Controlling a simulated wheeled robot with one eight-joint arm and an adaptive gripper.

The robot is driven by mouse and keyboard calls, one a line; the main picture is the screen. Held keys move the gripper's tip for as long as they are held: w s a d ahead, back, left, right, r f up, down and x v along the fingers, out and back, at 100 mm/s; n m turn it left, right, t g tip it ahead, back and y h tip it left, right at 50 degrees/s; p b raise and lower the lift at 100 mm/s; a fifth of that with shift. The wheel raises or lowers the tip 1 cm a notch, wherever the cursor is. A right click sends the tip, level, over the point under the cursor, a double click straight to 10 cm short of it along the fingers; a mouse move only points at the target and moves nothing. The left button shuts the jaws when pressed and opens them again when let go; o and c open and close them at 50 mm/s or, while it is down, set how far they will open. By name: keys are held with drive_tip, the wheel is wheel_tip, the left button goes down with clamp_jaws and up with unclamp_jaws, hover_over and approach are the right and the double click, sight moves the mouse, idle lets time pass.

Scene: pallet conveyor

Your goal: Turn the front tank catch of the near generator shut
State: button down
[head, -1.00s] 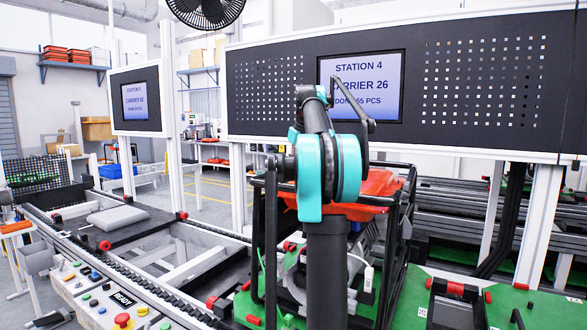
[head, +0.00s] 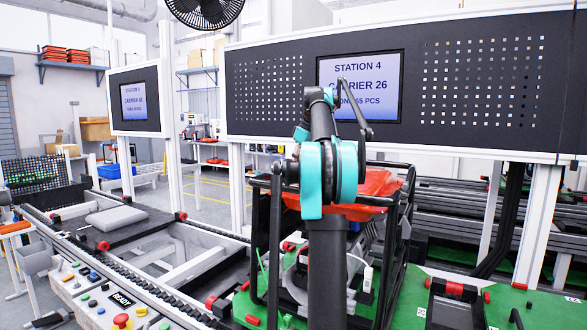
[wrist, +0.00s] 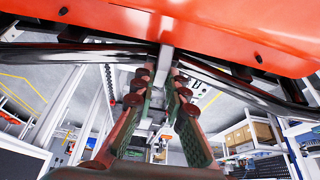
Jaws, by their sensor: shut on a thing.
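The near generator has a red-orange tank (head: 378,187) inside a black tube frame (head: 403,235) in the head view, partly hidden behind my arm. In the wrist view the tank's orange underside (wrist: 215,28) fills the top, with black frame tubes below it. A grey bar-like catch (wrist: 166,60) hangs from the tank edge, at the fingertips. My gripper (wrist: 166,80) comes up from below, its reddish-brown and green fingers closed in on the catch. The catch's lower end is hidden between the fingers. The head view does not show the gripper, which is behind my arm.
The generator stands over a green carrier plate (head: 425,285). A black perforated panel with a screen (head: 360,85) stands behind. Black frame tubes (wrist: 95,53) run close by the fingers on both sides.

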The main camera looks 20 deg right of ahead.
drive_tip(key=c, duration=1.5)
unclamp_jaws()
drive_tip(key=shift+c, duration=0.2)
drive_tip(key=v, duration=0.7)
drive_tip(key=shift+r, duration=0.2)
drive_tip(key=shift+s, duration=0.1)
